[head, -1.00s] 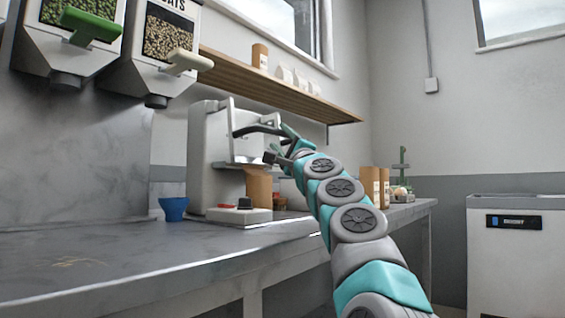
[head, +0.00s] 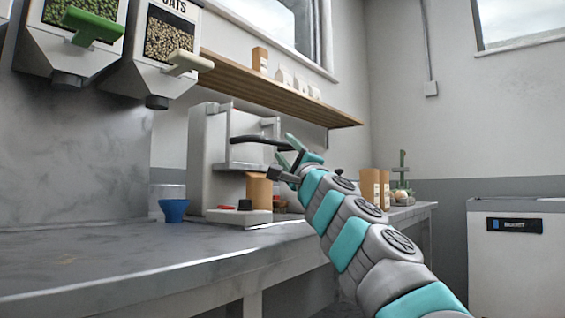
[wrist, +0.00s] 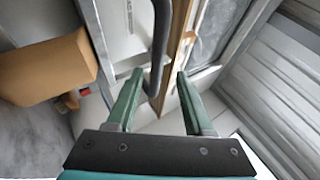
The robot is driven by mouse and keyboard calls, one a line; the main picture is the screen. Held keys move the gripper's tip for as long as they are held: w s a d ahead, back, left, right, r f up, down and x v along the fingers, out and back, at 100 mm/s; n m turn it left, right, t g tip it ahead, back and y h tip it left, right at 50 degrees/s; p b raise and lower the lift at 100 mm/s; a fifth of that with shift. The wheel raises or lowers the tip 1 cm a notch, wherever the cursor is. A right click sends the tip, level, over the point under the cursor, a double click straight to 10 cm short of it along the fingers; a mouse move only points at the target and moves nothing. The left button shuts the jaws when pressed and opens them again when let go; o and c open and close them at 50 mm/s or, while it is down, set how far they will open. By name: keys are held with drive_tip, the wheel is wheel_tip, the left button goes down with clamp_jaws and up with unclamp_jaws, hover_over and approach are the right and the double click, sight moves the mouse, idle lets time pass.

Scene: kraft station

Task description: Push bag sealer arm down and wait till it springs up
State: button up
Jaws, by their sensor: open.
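The bag sealer (head: 202,160) is a white machine on the counter. Its black arm handle (head: 258,140) sticks out to the right, nearly level, with its end by my gripper (head: 279,153). In the wrist view the dark handle (wrist: 161,40) runs down into the gap between the fingertips of my gripper (wrist: 158,78). The fingers are apart and not closed on it; I cannot tell whether they touch it. A brown paper bag (head: 259,189) stands at the sealer below the handle. It also shows at the left of the wrist view (wrist: 45,68).
A blue cup (head: 174,210) stands left of the sealer on the grey counter (head: 110,262). A low base with a black knob (head: 245,204) is in front. More brown bags (head: 370,187) stand right. A wooden shelf (head: 260,90) hangs above. The left counter is clear.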

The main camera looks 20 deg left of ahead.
drive_tip(key=shift+a+f, duration=0.25)
drive_tip(key=shift+f, duration=0.4)
drive_tip(key=shift+a+f, duration=0.25)
drive_tip(key=shift+f, duration=0.4)
drive_tip(key=shift+f, duration=0.1)
